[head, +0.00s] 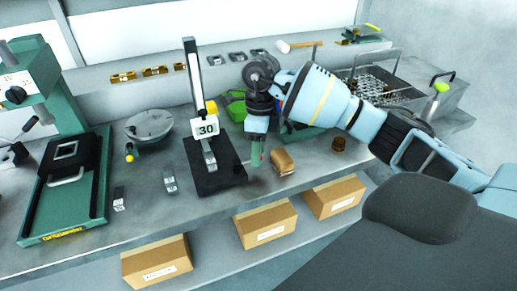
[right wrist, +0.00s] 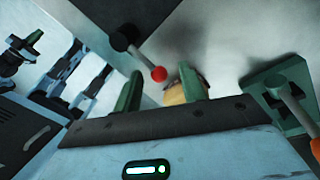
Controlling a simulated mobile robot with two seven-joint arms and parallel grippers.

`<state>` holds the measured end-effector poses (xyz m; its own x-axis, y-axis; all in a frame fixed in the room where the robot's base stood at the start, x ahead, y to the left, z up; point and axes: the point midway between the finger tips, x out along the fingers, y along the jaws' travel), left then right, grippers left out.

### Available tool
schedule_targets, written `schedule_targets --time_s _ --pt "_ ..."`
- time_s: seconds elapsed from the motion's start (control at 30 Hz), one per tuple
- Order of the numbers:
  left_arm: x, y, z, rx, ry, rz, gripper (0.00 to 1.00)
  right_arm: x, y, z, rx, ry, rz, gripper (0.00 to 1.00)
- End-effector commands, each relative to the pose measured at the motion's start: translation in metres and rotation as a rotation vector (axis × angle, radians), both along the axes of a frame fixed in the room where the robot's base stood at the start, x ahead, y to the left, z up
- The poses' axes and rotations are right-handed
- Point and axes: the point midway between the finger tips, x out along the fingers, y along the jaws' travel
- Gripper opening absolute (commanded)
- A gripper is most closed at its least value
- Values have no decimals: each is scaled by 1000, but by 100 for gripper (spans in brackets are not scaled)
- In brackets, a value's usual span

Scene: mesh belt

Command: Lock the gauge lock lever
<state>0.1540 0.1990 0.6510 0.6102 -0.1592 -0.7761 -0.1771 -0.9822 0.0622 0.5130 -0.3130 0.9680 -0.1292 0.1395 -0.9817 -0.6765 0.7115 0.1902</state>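The gauge (head: 206,130) stands upright on a black base (head: 217,177) in the head view, with a tall column, a "30" plate and a yellow part. My right gripper (head: 257,160) is just right of the gauge, pointing down, apart from its base. In the right wrist view its two green fingers (right wrist: 159,90) are spread with nothing gripped. A lever with a red ball (right wrist: 158,73) shows beyond the fingers, joined to a dark round hub; I cannot tell whether it is the gauge lock lever. My left gripper is out of view.
A tan block (head: 282,162) lies right of the gripper, and a brown cup (head: 338,145) farther right. A green press (head: 65,180) and grey round plate (head: 149,125) stand left. A mesh basket (head: 385,85) is at the right. Cardboard boxes (head: 266,224) sit below the bench.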

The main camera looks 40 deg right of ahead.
Motion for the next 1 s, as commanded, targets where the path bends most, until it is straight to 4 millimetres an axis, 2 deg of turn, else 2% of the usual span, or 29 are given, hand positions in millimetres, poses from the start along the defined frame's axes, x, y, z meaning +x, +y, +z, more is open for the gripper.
schedule_targets --time_s 0.27,0.7,1.0 --pt "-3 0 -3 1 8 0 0 1 -1 7 0 0 0 41" --pt "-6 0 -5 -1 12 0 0 10 -10 68 0 0 0 41" --pt "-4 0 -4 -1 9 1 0 10 -11 77 0 1 1 41"
